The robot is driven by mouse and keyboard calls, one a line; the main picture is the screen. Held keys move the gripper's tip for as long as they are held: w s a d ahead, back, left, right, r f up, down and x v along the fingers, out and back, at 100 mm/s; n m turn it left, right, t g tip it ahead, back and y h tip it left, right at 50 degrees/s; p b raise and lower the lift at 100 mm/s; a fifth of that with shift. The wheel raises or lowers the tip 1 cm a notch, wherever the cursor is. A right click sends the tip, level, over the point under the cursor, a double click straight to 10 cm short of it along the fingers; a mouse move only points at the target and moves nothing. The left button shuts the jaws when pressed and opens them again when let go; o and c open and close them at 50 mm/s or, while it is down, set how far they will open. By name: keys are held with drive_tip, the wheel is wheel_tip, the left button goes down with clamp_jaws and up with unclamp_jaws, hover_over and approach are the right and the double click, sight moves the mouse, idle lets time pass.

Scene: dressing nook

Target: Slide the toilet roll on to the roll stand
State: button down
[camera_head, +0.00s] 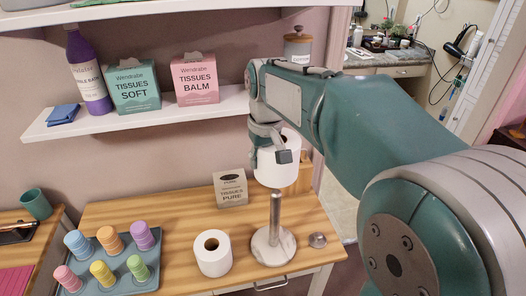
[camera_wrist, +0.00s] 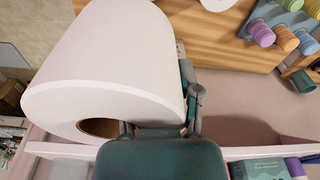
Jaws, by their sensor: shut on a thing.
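My gripper (camera_head: 278,147) is shut on a white toilet roll (camera_head: 278,166), which also fills the left of the wrist view (camera_wrist: 105,65). The roll is held roughly upright, its core hole showing at one end in the wrist view. The roll stand has a round pale marble base (camera_head: 258,250) and a metal post (camera_head: 275,208) on the wooden table. The held roll is in line with the post, its lower edge at the post's visible top. I cannot tell whether the post tip is inside the core. A second white roll (camera_head: 213,258) stands left of the base.
A tissue box (camera_head: 230,188) stands behind the post. A small round metal piece (camera_head: 317,240) lies right of the base. A shelf (camera_head: 150,123) with boxes is above the table (camera_head: 180,217).

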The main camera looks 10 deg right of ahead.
drive_tip(key=shift+d+f, duration=0.15)
drive_tip(key=shift+f, duration=2.25)
drive_tip(key=shift+f, duration=2.75)
drive_tip(key=shift+c, duration=1.1)
unclamp_jaws()
drive_tip(key=r, duration=0.8)
drive_tip(key=s+r, duration=0.1)
drive_tip(key=r, duration=0.3)
drive_tip(key=shift+s+d, duration=0.1)
drive_tip(key=shift+d, duration=0.05)
